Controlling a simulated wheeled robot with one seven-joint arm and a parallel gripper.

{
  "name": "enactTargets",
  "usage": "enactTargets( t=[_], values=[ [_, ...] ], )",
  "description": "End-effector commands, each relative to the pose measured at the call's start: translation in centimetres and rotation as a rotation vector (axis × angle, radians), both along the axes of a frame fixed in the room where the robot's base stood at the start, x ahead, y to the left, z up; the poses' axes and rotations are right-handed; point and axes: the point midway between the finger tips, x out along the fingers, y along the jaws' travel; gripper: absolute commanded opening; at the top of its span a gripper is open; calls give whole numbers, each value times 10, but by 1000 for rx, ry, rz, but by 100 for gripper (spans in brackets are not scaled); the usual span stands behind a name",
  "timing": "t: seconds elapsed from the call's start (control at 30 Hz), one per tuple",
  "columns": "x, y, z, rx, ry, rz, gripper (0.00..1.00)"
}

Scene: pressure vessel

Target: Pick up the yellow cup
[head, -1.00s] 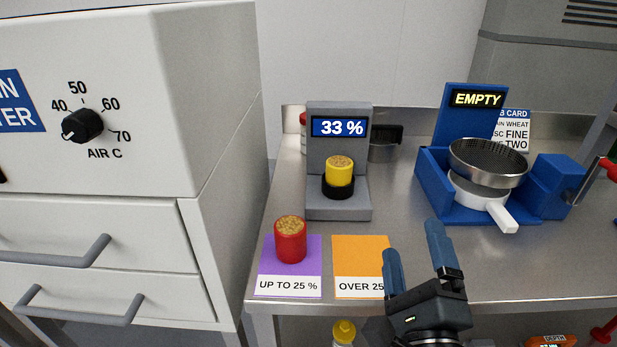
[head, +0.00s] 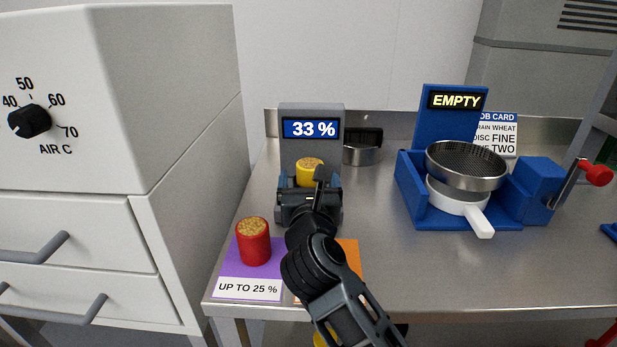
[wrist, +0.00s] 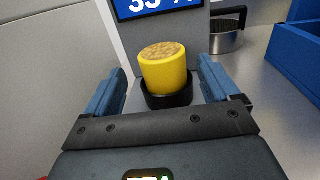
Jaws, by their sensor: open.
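The yellow cup (head: 310,171), filled with grain, stands upright in the black holder (wrist: 168,98) of the grey meter (head: 298,146), whose display reads 33 %. In the wrist view the yellow cup (wrist: 163,70) sits between and just beyond my open blue fingers, with space on both sides. My gripper (wrist: 164,88) is open and empty, in front of the meter. In the head view my gripper (head: 310,184) and arm hide the cup's lower part and the holder.
A red cup (head: 253,242) of grain stands on the purple mat (head: 238,272) at front left. My arm covers much of the orange mat (head: 349,255). A blue stand (head: 412,200) with a sieve (head: 466,168) is at right.

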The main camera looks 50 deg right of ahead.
Motion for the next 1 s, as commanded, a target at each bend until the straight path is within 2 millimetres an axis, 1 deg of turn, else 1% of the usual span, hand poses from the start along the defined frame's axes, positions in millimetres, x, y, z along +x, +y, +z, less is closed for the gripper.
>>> enactTargets(
  t=[0.03, 0.1, 0.23, 0.37, 0.57, 1.0],
  values=[
    [4, -8, 1, -1, 0, -4, 89],
    [10, -16, 0, -1, 0, -3, 89],
    [21, -28, -1, -3, 0, -2, 89],
    [26, -33, -2, -2, 1, -1, 89],
    [26, -33, -2, -3, 2, 0, 89],
    [26, -33, -2, -3, 2, 0, 47]
  ],
)
